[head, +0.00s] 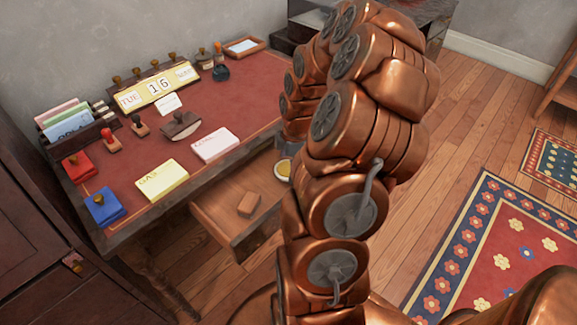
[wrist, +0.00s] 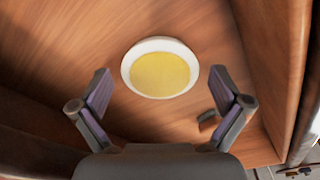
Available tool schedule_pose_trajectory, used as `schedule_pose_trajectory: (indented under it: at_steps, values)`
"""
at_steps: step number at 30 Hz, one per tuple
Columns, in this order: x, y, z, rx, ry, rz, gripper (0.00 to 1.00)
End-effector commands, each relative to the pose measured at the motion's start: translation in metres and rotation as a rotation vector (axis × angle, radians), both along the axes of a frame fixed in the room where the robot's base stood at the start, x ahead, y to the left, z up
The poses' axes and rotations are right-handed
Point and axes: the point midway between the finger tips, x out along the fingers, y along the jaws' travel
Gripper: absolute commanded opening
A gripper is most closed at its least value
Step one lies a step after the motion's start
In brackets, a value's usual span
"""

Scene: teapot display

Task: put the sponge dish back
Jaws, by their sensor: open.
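The sponge dish (wrist: 160,68), a round white dish with a flat yellow sponge, sits on a wooden floor in the wrist view. In the head view the sponge dish (head: 284,170) shows in the open desk drawer (head: 213,219), partly hidden by my arm. My gripper (wrist: 160,73) is open and empty. Its fingers lie left and right of the dish in the picture, apart from it. I cannot tell the height between them.
Wooden walls border the dish's space in the wrist view. A brown block (head: 249,203) lies in the drawer. The red-topped desk (head: 243,102) holds a yellow card (head: 162,181), a pink card (head: 214,144), a rocker blotter (head: 181,126) and several stamps.

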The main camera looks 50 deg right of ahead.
Motion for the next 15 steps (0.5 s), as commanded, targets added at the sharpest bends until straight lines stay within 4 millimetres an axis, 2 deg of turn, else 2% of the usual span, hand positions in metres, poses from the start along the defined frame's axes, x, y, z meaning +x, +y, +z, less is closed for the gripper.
schedule_pose_trajectory:
  at_steps: [5,11,15]
  values:
    - [0.001,-0.002,0.011,-0.003,-0.004,-0.001,1.0]
    - [-0.001,-0.004,0.043,-0.003,-0.006,0.0,1.0]
    - [-0.003,-0.008,0.072,-0.005,-0.009,0.0,1.0]
